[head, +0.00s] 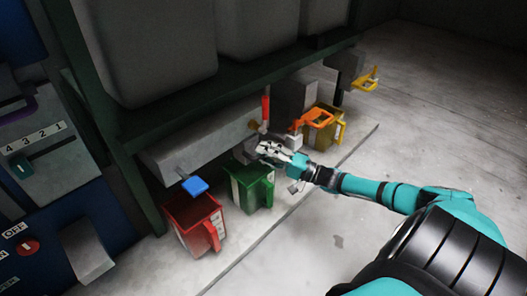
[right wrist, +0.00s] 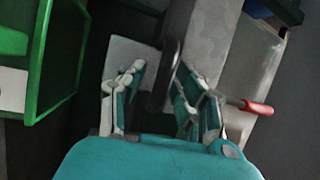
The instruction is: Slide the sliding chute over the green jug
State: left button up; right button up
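The green jug (head: 239,192) stands on the floor below the grey press housing, between a red and a yellow jug. Part of its green rim (right wrist: 52,60) shows at the left of the right wrist view. A grey block, seemingly the sliding chute (right wrist: 128,55), has a dark curved handle (right wrist: 166,75). In the head view my right gripper (head: 266,149) is just above and beyond the green jug and hides most of the chute. In the wrist view my right gripper (right wrist: 160,72) is open, its fingers on either side of the handle. My left gripper is not in view.
The red jug (head: 190,222) and yellow jug (head: 325,124) stand either side. A red lever (head: 265,108) rises close to my right gripper; blue (head: 195,186) and orange (head: 318,118) handles stick out nearby. The floor to the right is clear.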

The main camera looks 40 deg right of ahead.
jog(key=shift+o, duration=0.2)
jog(key=shift+a, duration=0.1)
jog(key=shift+s, duration=0.1)
jog(key=v, duration=1.1)
jog(key=shift+s+d, duration=0.25)
jog(key=shift+f, duration=0.1)
